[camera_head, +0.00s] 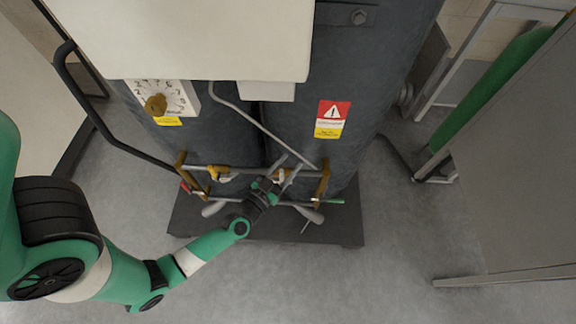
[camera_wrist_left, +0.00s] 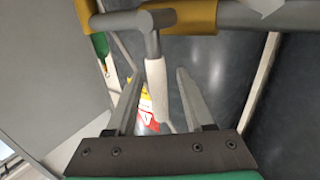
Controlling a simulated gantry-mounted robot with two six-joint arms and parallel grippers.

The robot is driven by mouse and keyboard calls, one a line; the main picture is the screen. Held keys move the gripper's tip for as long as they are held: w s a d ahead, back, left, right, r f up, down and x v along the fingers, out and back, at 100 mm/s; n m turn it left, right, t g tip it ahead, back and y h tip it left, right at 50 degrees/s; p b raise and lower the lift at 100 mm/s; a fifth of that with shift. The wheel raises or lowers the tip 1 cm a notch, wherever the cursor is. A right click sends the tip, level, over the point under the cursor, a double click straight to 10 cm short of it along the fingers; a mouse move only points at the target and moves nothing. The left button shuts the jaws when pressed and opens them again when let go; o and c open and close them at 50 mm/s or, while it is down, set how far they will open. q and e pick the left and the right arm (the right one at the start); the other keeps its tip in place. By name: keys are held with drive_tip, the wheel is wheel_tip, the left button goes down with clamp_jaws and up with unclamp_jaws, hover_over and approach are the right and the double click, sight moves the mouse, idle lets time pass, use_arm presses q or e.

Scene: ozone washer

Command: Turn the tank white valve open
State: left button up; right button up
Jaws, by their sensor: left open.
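The white valve's handle (camera_wrist_left: 157,85) shows in the left wrist view as a pale bar hanging from a grey pipe joint beside brass fittings. In the head view a small pale part, likely this handle (camera_head: 281,175), shows at my gripper on the pipework low in front of the dark tanks. My left gripper (camera_head: 286,164) is open; in the wrist view its two fingers (camera_wrist_left: 160,75) stand either side of the handle, with gaps on both sides. I cannot tell whether the handle lies fully at finger depth. My right gripper is not in view.
Two dark tanks (camera_head: 377,75) stand on a black base (camera_head: 345,230). Brass fittings (camera_head: 323,180) and grey pipes are close around the gripper. A white box (camera_head: 200,40) overhangs above. A grey cabinet (camera_head: 520,170) stands right. The floor in front is clear.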

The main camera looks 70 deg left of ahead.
use_arm(q)
clamp_jaws()
idle(1.4)
